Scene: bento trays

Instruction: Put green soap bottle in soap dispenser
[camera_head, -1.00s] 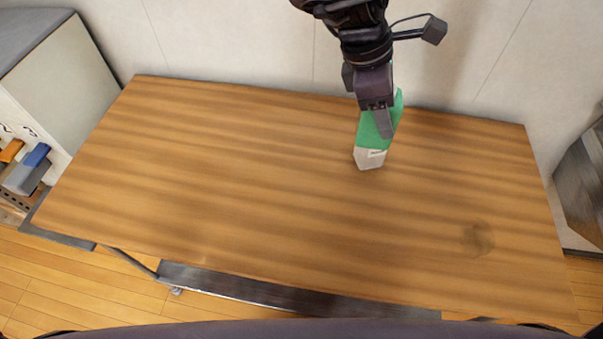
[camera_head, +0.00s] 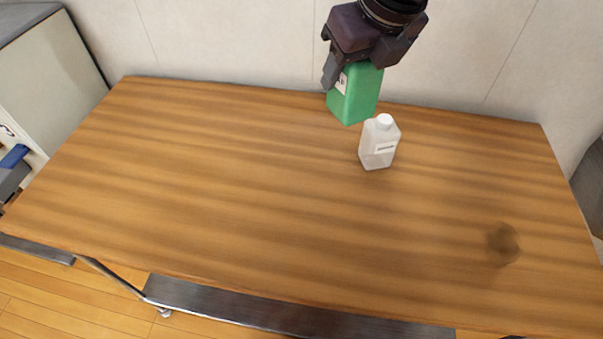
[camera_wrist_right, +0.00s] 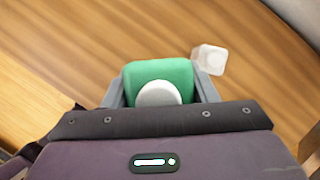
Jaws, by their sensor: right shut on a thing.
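The green soap bottle (camera_head: 352,97) is held in my right gripper (camera_head: 358,72), off the table near its back edge and roughly upright. A white label shows on its side. In the right wrist view the green bottle (camera_wrist_right: 181,75) with a white cap sits between the two fingers of the gripper (camera_wrist_right: 160,86). A whitish bottle (camera_head: 379,148) with a white cap stands upright on the table, just right of and nearer than the green one. It also shows in the right wrist view (camera_wrist_right: 208,59). I see no clear soap dispenser. My left gripper is out of view.
The wooden table (camera_head: 230,190) is otherwise bare, with a dark mark at its right. A pale wall (camera_head: 230,40) rises behind it. A cabinet (camera_head: 40,80) stands at the left.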

